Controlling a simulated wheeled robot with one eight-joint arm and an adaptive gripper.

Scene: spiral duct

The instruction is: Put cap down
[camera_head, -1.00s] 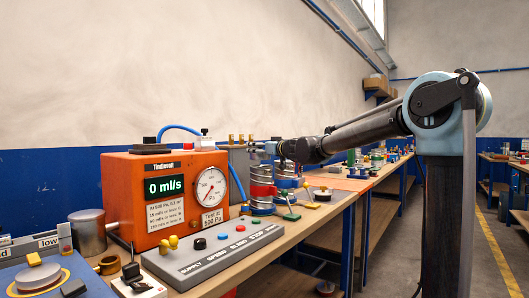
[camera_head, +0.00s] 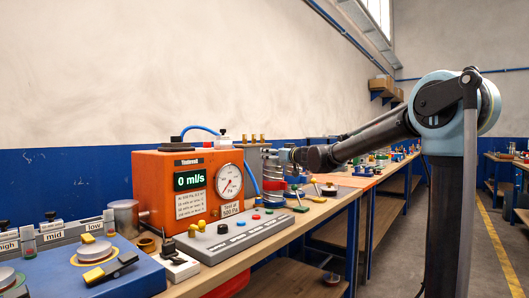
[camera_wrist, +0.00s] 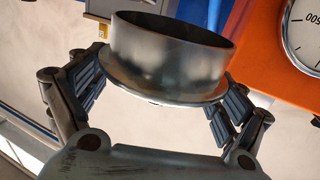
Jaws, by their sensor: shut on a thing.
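The cap (camera_wrist: 165,60) is a dull metal cup with a wide flange. In the wrist view it sits between the two ribbed finger pads of my gripper (camera_wrist: 160,98), which is shut on it at the flange. In the head view my gripper (camera_head: 287,157) is at the end of the outstretched arm, close to the top of the grey spiral duct (camera_head: 273,169). The cap cannot be made out there. Whether it touches anything is hidden.
The orange test box (camera_head: 150,172) with display and dial (camera_head: 229,181) stands left of the duct. A grey switch panel (camera_head: 240,230) lies in front. A blue unit (camera_head: 140,279) fills the near left. Small parts crowd the bench around the duct.

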